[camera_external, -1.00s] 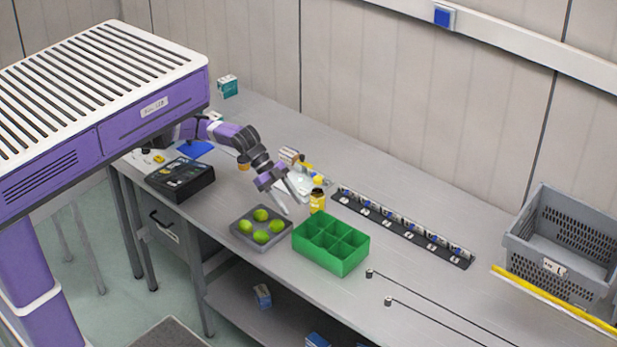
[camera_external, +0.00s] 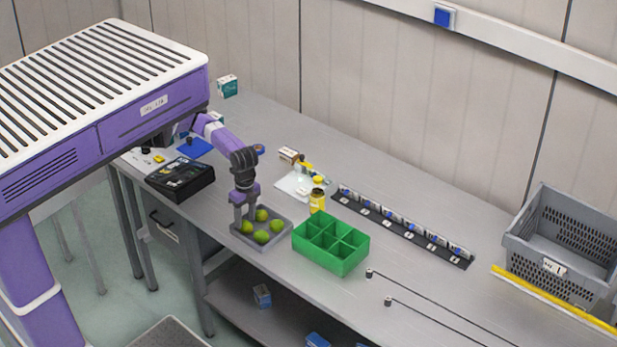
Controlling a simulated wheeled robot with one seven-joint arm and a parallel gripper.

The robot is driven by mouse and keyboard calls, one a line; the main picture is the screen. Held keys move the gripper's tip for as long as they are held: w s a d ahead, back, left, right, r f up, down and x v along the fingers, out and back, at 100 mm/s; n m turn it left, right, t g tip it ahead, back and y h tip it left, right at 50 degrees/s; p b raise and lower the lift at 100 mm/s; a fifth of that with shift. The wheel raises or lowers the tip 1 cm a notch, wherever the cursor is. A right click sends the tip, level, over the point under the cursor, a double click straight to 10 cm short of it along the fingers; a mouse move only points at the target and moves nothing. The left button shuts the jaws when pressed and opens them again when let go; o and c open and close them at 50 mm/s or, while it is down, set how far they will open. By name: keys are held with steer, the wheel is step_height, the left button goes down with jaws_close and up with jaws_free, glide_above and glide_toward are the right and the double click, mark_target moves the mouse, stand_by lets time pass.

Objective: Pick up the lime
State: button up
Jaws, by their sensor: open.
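Several green limes, one of them a lime (camera_external: 262,237) at the front, lie in a shallow grey tray (camera_external: 284,241) on the workbench. My gripper (camera_external: 245,222) is open and points down over the tray's left back part. Its fingers are at or just above the limes there; one lime (camera_external: 247,227) shows low beside the fingers. I cannot tell whether the fingers stand around it or touch it.
A green divided box (camera_external: 331,244) with empty compartments stands just right of the tray. A black device (camera_external: 180,179) lies to the left. A grey crate (camera_external: 560,245) stands far right.

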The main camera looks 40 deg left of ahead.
mark_target(246, 222)
steer(key=shift+s+f, duration=0.1)
steer(key=shift+f, duration=1.5)
steer(key=c, duration=1)
